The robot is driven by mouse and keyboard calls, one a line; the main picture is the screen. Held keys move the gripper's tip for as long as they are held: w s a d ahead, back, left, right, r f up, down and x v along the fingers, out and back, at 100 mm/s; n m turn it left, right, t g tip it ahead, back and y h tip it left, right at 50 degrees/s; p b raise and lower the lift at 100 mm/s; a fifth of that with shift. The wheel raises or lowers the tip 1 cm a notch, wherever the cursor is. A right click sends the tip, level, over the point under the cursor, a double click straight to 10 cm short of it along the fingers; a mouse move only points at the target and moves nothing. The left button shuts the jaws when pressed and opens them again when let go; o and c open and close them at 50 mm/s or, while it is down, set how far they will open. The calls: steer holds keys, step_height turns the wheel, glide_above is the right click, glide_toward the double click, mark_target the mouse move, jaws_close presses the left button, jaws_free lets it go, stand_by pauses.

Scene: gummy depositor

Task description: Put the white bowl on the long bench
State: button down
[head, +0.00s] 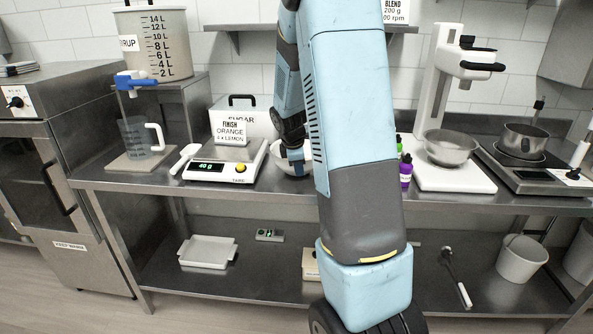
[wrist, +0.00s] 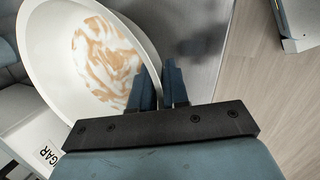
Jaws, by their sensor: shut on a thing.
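In the wrist view the white bowl (wrist: 45,45) has orange-brown smears inside. My gripper (wrist: 158,88) is shut on the bowl's rim, one finger inside and one outside. In the head view my gripper (head: 293,147) reaches down over the bowl. Whether the bowl touches the bench top or hangs just above it, I cannot tell.
Small bottles (head: 405,171) and a white mixer stand with a metal bowl (head: 450,147) stand to the right. A pot (head: 524,140) sits on a hot plate. A measuring jug (head: 137,135) stands far left.

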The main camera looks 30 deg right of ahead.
steer(key=shift+f, duration=0.4)
steer(key=shift+f, duration=0.1)
steer(key=c, duration=1.1)
jaws_free()
steer(key=v, duration=1.2)
steer(key=s+a+r+m+t+y, duration=0.1)
steer(key=s+a+r+m, duration=0.2)
steer(key=s, duration=0.6)
steer(key=s+a+r+m+t+y, duration=0.1)
steer(key=s+a+r+m, duration=0.3)
steer(key=s+a, duration=0.3)
steer(key=s+a+r+m+t+y, duration=0.1)
steer(key=s+a+r+m, duration=0.2)
steer(key=s, duration=0.8)
steer(key=a+m, duration=0.2)
steer(key=shift+s+r+m, duration=0.2)
steer(key=shift+m, duration=0.2)
